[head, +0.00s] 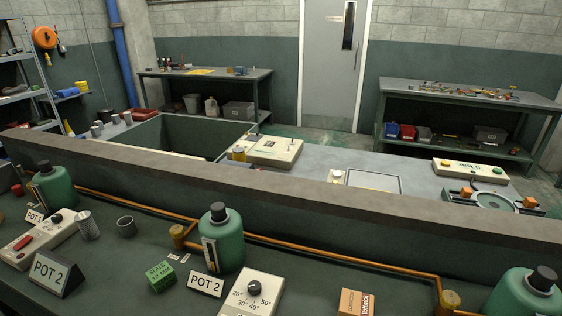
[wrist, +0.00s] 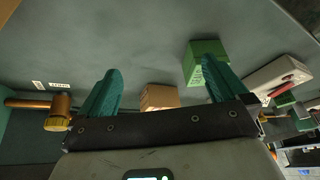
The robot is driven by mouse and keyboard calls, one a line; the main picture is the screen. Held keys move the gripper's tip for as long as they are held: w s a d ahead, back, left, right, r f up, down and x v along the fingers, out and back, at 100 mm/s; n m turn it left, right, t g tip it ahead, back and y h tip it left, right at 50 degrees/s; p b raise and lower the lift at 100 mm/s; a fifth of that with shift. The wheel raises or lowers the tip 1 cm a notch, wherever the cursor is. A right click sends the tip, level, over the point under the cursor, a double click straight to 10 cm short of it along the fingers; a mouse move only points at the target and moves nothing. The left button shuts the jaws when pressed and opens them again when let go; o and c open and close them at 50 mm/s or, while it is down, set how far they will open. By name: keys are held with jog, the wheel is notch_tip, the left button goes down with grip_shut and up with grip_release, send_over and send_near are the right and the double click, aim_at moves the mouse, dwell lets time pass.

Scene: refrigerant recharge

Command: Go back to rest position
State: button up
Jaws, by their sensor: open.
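My gripper (wrist: 161,68) shows in the wrist view with its two teal fingers spread wide apart. Nothing is between the fingertips. Beyond them are a dark green-grey surface, a brown box (wrist: 159,97) and a green box (wrist: 204,60). The right finger overlaps part of the green box in the picture; I cannot tell how far apart they are. My gripper and arm do not show in the head view.
In the head view, the front bench holds green pots (head: 220,240), a dial box (head: 252,293), a green seals box (head: 160,276), a brown box (head: 356,303) and a grey cup (head: 126,226). A copper pipe (head: 300,250) runs along the low wall (head: 330,200) behind.

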jog(key=s+d+f+m+g+h, duration=0.1)
jog(key=s+d+f+m, duration=0.1)
jog(key=s, duration=0.6)
jog(key=s+d+f+m+g+h, duration=0.1)
jog(key=s+d, duration=0.1)
jog(key=s, duration=0.6)
jog(key=shift+d+f+m+g, duration=0.35)
jog(key=shift+d+m+g, duration=0.05)
jog(key=shift+s, duration=0.1)
